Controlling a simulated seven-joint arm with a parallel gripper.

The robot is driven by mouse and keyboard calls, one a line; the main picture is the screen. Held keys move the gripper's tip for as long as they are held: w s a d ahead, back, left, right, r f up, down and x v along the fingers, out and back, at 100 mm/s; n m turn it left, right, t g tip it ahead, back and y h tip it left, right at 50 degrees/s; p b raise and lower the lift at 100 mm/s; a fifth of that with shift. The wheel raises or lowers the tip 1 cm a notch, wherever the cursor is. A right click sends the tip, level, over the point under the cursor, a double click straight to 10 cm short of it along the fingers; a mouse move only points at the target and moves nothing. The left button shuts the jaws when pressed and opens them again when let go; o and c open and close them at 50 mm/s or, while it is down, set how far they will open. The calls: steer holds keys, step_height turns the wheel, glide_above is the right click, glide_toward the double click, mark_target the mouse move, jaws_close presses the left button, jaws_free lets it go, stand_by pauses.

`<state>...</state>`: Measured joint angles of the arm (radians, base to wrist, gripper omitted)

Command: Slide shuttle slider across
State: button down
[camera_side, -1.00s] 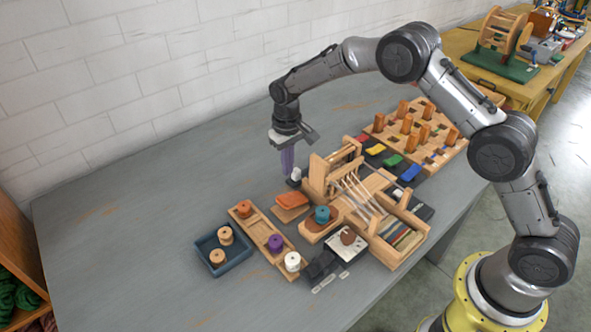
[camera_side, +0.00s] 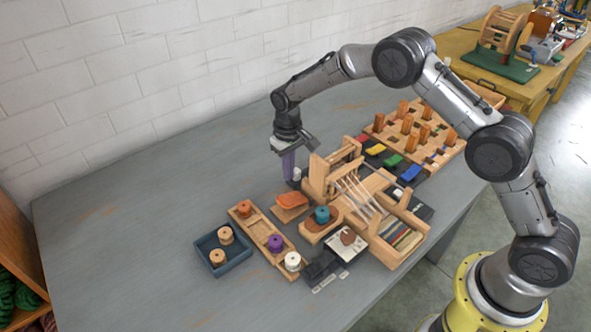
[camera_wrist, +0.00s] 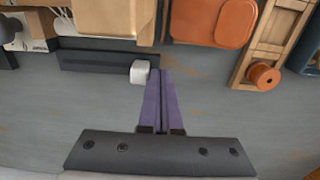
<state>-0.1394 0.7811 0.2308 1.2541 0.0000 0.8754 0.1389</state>
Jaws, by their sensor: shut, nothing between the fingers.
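The shuttle slider is a small white block (camera_wrist: 140,72) on a dark rail (camera_wrist: 95,63) in the wrist view, at the rail's right end. My gripper (camera_wrist: 161,72), with purple fingers, is shut and empty. Its fingertips are just right of the white block; I cannot tell whether they touch it. In the side view my gripper (camera_side: 289,179) points down at the far left side of the wooden loom (camera_side: 365,205). The white block (camera_side: 297,174) shows beside the fingers there, and most of the rail is hidden behind the loom.
An orange pad on a wooden block (camera_side: 291,201) lies just in front of my gripper. A wooden spool rack (camera_side: 262,232) and a blue tray (camera_side: 222,262) with spools stand at the front left. A peg board (camera_side: 415,130) lies behind the loom. The table left of my gripper is clear.

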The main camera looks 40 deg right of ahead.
steer(key=shift+d, duration=5.2)
steer(key=shift+a, duration=0.3)
step_height(320, 180, up, 8)
